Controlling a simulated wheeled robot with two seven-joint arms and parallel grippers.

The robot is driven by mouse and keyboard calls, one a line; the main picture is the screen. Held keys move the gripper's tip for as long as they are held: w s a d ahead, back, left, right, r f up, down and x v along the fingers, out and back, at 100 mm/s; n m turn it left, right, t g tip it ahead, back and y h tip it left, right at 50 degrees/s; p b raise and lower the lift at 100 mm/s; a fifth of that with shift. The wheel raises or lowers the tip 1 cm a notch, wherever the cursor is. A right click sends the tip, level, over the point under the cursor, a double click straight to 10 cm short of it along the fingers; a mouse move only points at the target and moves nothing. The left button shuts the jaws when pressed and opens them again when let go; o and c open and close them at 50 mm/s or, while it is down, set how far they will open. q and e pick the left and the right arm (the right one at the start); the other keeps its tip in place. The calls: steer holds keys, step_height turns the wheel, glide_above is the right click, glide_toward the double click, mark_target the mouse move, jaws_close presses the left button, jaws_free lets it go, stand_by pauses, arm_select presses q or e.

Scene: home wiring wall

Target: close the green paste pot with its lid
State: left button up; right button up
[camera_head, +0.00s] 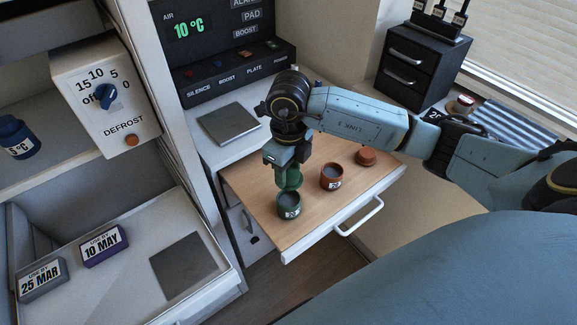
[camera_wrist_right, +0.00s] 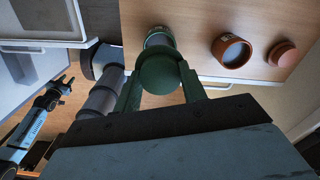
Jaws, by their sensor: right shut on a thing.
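The green pot (camera_head: 289,206) stands upright and open on the wooden surface of a pulled-out drawer, with grey paste inside and a white label on its front. My right gripper (camera_head: 285,163) points down and is shut on the round green lid (camera_head: 290,178). In the head view the lid appears tilted, just behind and above the pot, apart from its rim. In the right wrist view the lid (camera_wrist_right: 160,73) sits between the fingers and partly hides the green pot (camera_wrist_right: 158,38).
An open brown pot (camera_head: 331,177) and a brown lid (camera_head: 366,157) stand to the right on the drawer. The drawer has a white handle (camera_head: 360,217) at its front. A grey plate (camera_head: 229,123) lies on the counter behind. The drawer's front right is clear.

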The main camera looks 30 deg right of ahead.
mark_target(288, 172)
stand_by(0.3)
steer(key=shift+f+b, duration=2.5)
steer(key=shift+f, duration=0.4)
steer(key=shift+f+b, duration=0.9)
steer(key=shift+b, duration=0.05)
steer(key=o, duration=1)
steer(key=shift+o, duration=0.2)
step_height(288, 172, up, 14)
steer(key=shift+f+p, duration=0.25)
steer(key=shift+p, duration=0.1)
